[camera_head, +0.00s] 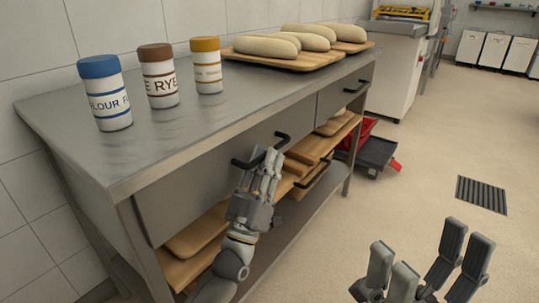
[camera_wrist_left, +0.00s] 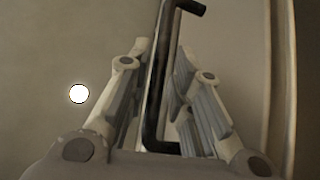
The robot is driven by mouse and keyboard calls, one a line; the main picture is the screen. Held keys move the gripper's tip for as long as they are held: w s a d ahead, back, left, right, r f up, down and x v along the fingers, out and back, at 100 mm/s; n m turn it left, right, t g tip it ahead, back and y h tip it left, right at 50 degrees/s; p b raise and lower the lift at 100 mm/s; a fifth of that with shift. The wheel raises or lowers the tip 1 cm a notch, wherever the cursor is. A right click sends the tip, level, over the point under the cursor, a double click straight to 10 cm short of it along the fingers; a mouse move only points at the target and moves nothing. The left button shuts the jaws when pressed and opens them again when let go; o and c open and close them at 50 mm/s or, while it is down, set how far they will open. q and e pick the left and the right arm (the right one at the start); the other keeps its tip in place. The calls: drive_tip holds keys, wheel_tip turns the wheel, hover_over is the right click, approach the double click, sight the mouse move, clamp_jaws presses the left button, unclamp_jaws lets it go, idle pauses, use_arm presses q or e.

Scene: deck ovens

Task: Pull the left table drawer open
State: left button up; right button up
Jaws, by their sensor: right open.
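The left table drawer (camera_head: 185,192) is the grey front below the steel table top in the head view, and it looks flush with the table. Its black bar handle (camera_head: 283,138) stands out from the front, partly hidden by my left gripper. My left gripper (camera_head: 268,160) is at this handle. In the left wrist view, the black handle (camera_wrist_left: 157,90) runs between the fingers of my left gripper (camera_wrist_left: 160,75), with a small gap visible on both sides, so it looks open around the bar. My right gripper (camera_head: 427,262) is open and empty above the floor at lower right.
Blue-, brown- and yellow-lidded jars (camera_head: 160,77) and a wooden board (camera_head: 300,62) of dough loaves stand on the table (camera_head: 190,120). A second drawer (camera_head: 335,100) is to the right. A red crate (camera_head: 365,130) and black dolly lie beyond.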

use_arm(q)
drive_tip(key=shift+x, duration=1.15)
clamp_jaws()
